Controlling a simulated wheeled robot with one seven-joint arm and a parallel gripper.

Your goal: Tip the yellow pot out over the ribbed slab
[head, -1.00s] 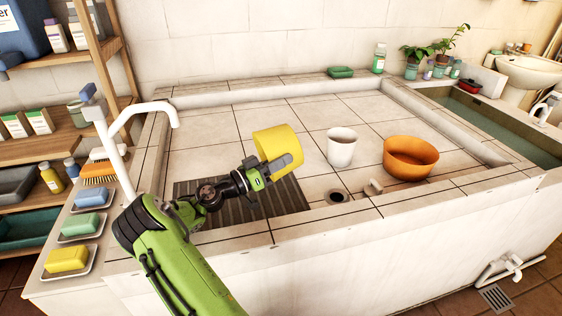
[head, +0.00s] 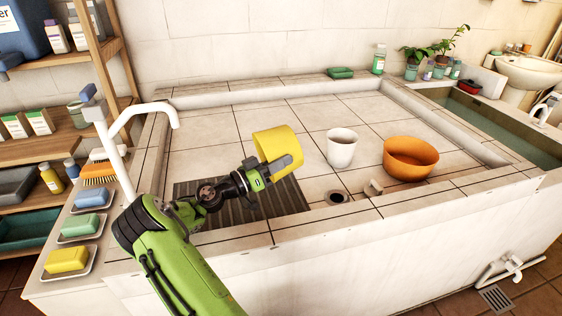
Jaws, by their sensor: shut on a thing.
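The yellow pot (head: 277,144) is held in my gripper (head: 283,164), which is shut on its side. The grey ribbed slab (head: 268,204) lies in the near left of the basin. My arm hides part of the slab.
A white cup (head: 341,148) and an orange bowl (head: 410,158) stand on the tiled floor to the right. A drain hole (head: 337,197) and a small stopper (head: 373,187) are near the front rim. A white tap (head: 125,140) rises at the left.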

